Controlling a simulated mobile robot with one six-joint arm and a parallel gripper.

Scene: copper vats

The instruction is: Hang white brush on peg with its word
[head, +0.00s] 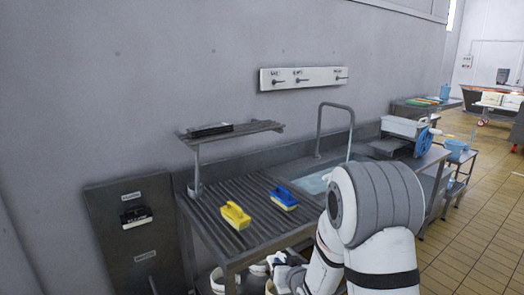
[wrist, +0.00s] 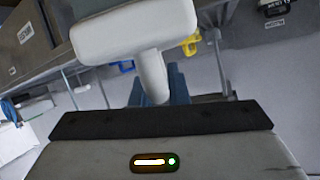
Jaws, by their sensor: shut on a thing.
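The white brush (wrist: 135,32) fills the upper part of the wrist view, with a broad block and a stubby handle (wrist: 152,75) pointing toward my gripper (wrist: 165,98). My gripper is shut on it; the fingertips are mostly hidden. In the head view, my gripper (head: 284,272) is low in front of the draining table, with white parts of the brush (head: 259,269) beside it. A white rail (head: 304,78) on the wall carries three dark pegs, each beside a small word too small to read. The rail's pegs look empty.
A yellow brush (head: 236,215) and a blue brush (head: 284,197) lie on the ribbed draining table (head: 203,222). A small shelf (head: 232,131), a sink (head: 315,182) and a tall tap (head: 320,125) stand below the rail. A dark board (head: 128,240) holds a black brush (head: 136,217).

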